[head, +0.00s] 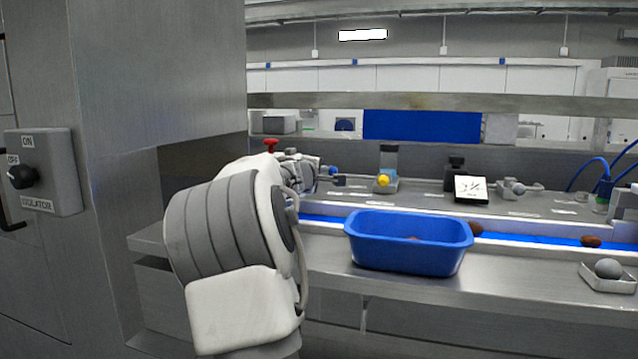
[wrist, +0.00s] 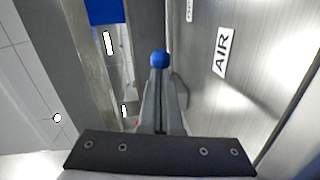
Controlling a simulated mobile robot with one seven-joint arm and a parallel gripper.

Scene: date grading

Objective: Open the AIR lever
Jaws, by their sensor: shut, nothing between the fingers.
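The AIR label (wrist: 221,52) is a white plate on the brushed steel panel at the right of the wrist view. To its left is a round blue knob (wrist: 159,59), which I take to be the end of the AIR lever. My gripper (wrist: 162,85) is shut and empty, its grey fingers pointing up the picture to just below the knob. I cannot tell whether they touch it. The lever's shaft is hidden behind the fingers. In the head view, a small blue spot (head: 333,171) shows beside the end of my arm, which hides much of that area.
A red knob (head: 270,145) stands behind my arm. A blue tub (head: 408,262) sits on the steel counter in front of the blue conveyor (head: 540,235). A yellow knob (head: 384,180) is on the deck behind. An isolator switch box (head: 45,172) is on the left cabinet.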

